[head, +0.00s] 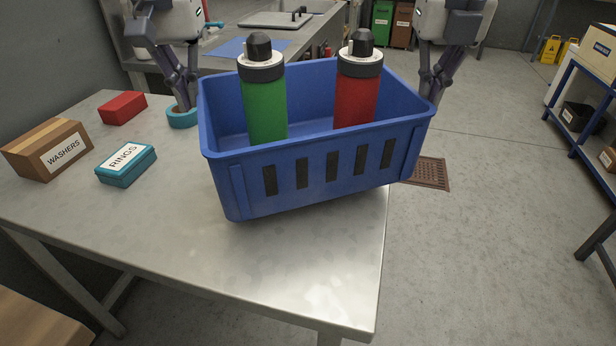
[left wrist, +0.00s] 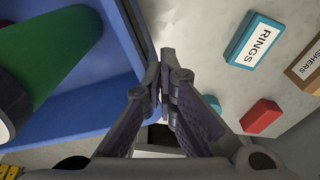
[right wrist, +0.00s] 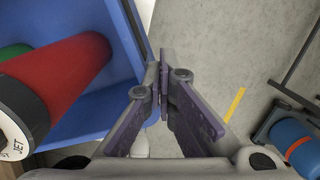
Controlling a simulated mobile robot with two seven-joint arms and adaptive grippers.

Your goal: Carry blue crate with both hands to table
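The blue crate (head: 315,170) is over the right part of the metal table (head: 290,270), its right end reaching past the table edge. It looks slightly tilted; a dark shadow lies under it, and I cannot tell whether its base touches the top. Inside stand a green bottle (head: 265,105) and a red bottle (head: 355,100), both black-capped. My left gripper (head: 185,105) is at the crate's left end; in the left wrist view its fingers (left wrist: 161,70) close on the rim. My right gripper (head: 432,95) is at the right end, its fingers (right wrist: 161,75) likewise close on the rim.
On the table's left are a washers box (head: 50,148), a red box (head: 123,108), a teal rings box (head: 127,166) and a teal roll (head: 183,117). The table's front is clear. A blue shelf (head: 590,100) stands far right; a drain grate (head: 430,173) lies in the floor.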

